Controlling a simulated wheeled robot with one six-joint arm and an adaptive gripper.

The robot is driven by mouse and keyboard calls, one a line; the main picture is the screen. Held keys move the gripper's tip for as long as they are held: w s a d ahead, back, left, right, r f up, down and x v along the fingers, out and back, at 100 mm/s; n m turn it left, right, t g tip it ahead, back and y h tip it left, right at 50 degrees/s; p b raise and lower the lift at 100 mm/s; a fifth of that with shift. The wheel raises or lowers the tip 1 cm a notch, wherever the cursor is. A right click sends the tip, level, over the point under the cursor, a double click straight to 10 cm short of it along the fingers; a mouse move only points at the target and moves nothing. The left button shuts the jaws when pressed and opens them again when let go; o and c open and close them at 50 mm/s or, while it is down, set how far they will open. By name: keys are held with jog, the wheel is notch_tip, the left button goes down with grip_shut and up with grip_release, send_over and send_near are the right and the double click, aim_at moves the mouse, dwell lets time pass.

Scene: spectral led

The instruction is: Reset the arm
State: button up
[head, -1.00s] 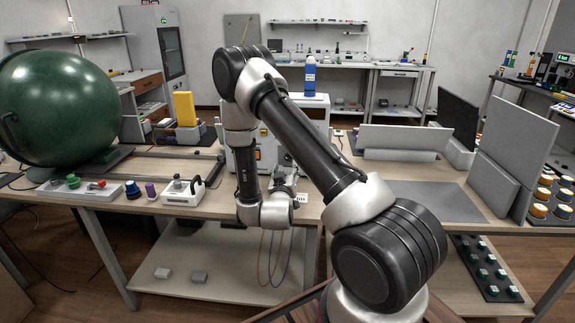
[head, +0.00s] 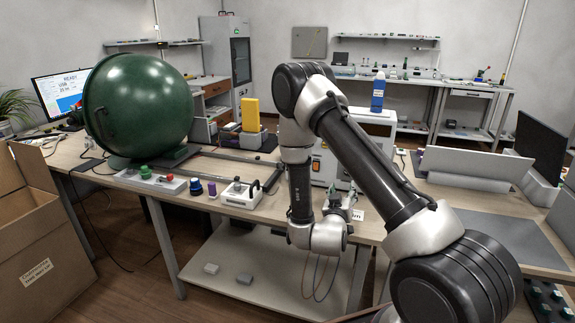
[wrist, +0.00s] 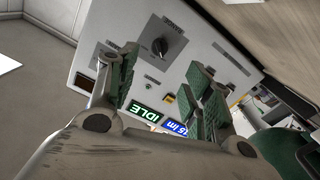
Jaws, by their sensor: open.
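My arm crosses the middle and right of the head view, bent at the elbow, with its wrist low in front of the table. My gripper (wrist: 160,90) shows in the wrist view with its two green-padded fingers apart and nothing between them. Behind the fingers is a light grey instrument panel (wrist: 150,65) with a black knob, a green IDLE display and a blue display. In the head view the gripper is small and partly hidden by the wrist, near the front of the white instrument box (head: 325,165).
A large green sphere (head: 140,105) stands at the table's left, with a button box (head: 150,180) before it. A yellow block (head: 250,115), a blue bottle (head: 378,92) and grey panels (head: 475,163) stand on the table. An open cardboard box (head: 45,245) is at lower left.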

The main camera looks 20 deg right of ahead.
jog(key=w+a+r+m+g+y, duration=0.1)
jog(key=w+a+r+g+y, duration=0.25)
jog(key=r+y, duration=0.35)
jog(key=s+a+r+n+y, duration=0.2)
jog(key=s+a+r+y, duration=0.15)
jog(key=r, duration=0.55)
jog(key=s+d+r+n+g, duration=0.1)
jog(key=s+r+g, duration=0.2)
jog(key=s, duration=1.2)
jog(key=s+d+r+n+g, duration=0.1)
jog(key=s+r+g, duration=0.3)
jog(key=s, duration=1.1)
notch_tip(320, 180, up, 2)
jog(key=shift+s+d+r, duration=0.1)
jog(key=shift+s+d, duration=0.25)
jog(key=shift+d, duration=0.45)
